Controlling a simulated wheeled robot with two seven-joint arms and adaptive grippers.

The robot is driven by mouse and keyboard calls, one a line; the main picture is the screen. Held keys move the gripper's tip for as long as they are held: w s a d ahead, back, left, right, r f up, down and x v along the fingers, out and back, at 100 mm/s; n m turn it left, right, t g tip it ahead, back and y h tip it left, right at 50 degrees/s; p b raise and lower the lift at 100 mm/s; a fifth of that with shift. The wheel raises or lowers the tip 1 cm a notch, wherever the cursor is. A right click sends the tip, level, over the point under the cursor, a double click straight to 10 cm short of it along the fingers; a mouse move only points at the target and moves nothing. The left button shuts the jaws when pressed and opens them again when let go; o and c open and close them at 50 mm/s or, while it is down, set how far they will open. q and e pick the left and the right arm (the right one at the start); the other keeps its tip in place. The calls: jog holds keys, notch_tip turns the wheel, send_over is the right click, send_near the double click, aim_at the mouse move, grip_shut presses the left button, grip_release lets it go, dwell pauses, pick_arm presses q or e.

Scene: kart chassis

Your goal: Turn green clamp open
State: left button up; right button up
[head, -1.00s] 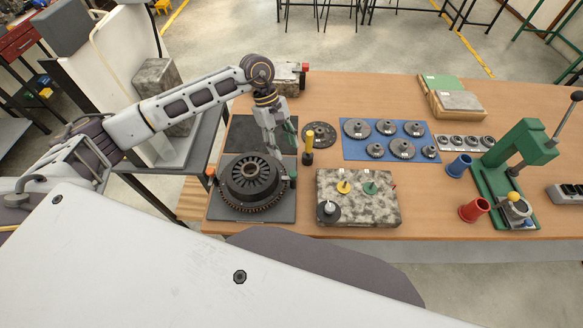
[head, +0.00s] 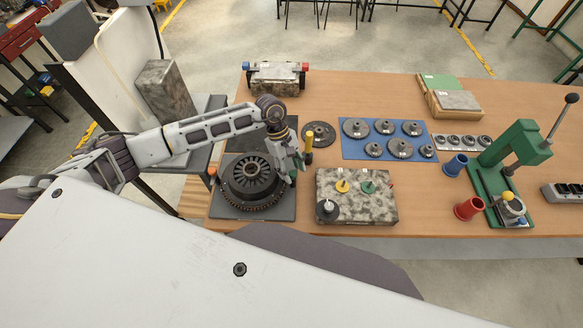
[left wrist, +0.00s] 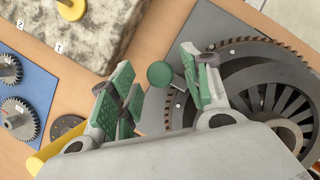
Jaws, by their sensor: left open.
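The green clamp (left wrist: 160,74) shows its round green knob in the left wrist view, at the edge of the dark base plate (left wrist: 240,45) beside the black toothed ring assembly (left wrist: 270,95). My left gripper (head: 295,163) is over the right side of that plate in the head view. It is open, and its green-padded fingers stand on both sides of the knob, which they do not visibly grip. In the head view the gripper largely hides the clamp. An orange clamp (head: 211,171) is on the plate's left side. My right gripper is not in view.
A yellow-topped post (head: 309,147) stands close to the right of my left gripper. A green press (head: 505,170) stands farther right.

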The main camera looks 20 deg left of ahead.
pick_arm(q)
jog(key=c, duration=1)
jog(key=shift+c, duration=0.2)
